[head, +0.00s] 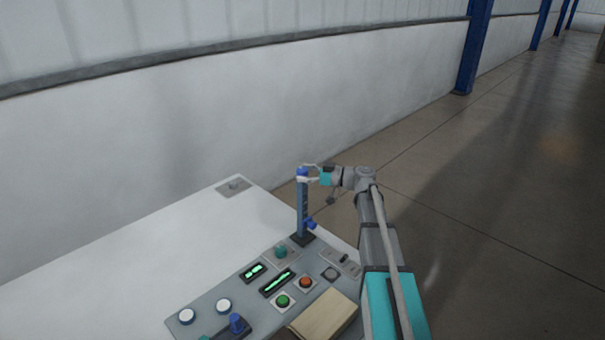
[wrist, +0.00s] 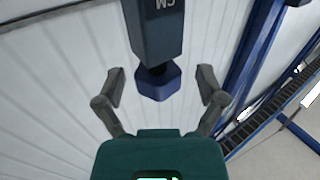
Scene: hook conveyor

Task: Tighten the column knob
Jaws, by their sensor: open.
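A slim blue-grey column (head: 303,205) stands upright at the far end of the control panel. A blue knob (head: 302,171) sits at its top, and another blue knob (head: 310,224) sticks out low on its right side. In the wrist view the column's dark end (wrist: 157,28), marked "CM", bears a faceted blue knob (wrist: 153,84). My gripper (head: 310,174) is at the column's top, reaching in from the right. In the wrist view my gripper (wrist: 163,85) is open, with one finger on each side of the knob and visible gaps to both.
The grey control panel (head: 232,285) carries several buttons, green displays, a blue lever knob (head: 236,323) and a wooden block (head: 325,313). A white tabletop (head: 130,260) lies left, mostly bare. A white wall (head: 200,140) stands behind. Open floor (head: 480,210) lies right.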

